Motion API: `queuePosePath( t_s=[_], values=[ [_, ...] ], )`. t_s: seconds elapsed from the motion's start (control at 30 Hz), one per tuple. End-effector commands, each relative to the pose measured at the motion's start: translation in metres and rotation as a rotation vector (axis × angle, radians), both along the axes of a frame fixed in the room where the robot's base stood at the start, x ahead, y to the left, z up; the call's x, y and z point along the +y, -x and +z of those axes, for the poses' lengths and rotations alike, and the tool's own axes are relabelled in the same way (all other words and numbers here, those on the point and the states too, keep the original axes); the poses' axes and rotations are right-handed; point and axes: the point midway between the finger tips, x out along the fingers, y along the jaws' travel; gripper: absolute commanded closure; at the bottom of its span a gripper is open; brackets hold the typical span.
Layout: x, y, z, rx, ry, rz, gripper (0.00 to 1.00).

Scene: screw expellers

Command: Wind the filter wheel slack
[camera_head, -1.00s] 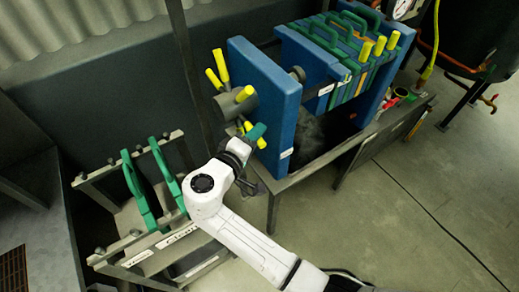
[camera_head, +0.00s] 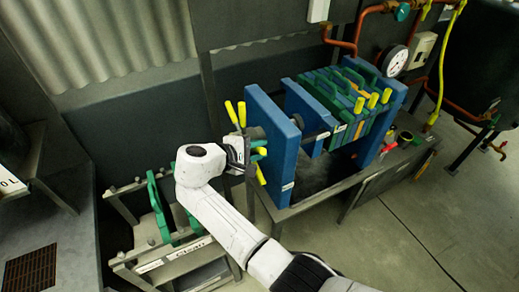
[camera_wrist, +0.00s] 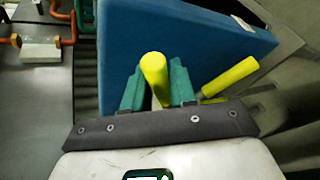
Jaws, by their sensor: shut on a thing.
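The filter wheel is a set of yellow-handled spokes (camera_head: 242,114) on the left face of the blue end plate (camera_head: 273,140) of the filter press. Two handles point up and one (camera_head: 261,173) points down right in the head view; the hub is mostly hidden behind my wrist. My gripper (camera_head: 259,150) is at the wheel, left of the plate. In the wrist view my gripper's teal fingers (camera_wrist: 157,88) stand either side of a yellow handle (camera_wrist: 154,68) and are shut on it. Another yellow handle (camera_wrist: 230,77) slants up to the right, outside the fingers.
A rack labelled Clean (camera_head: 190,250) with green-handled plates stands low at the left, close below my arm. A pressure gauge (camera_head: 394,60) and pipes are behind.

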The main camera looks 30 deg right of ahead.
Motion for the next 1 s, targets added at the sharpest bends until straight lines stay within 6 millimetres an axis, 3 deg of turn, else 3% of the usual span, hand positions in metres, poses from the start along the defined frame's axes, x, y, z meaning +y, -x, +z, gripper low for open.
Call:
queuePosePath(
  t_s=[0.5, 0.53, 0.7, 1.0],
  values=[
    [0.0011, -0.0021, 0.0022, 0.020, 0.000, 0.004, 1.00],
    [0.0010, -0.0021, 0.0022, 0.020, 0.000, 0.004, 0.73],
    [0.0007, -0.0018, 0.0020, 0.020, 0.000, 0.003, 0.57],
    [0.0016, -0.0012, 0.0022, 0.021, 0.000, 0.002, 0.53]
  ],
)
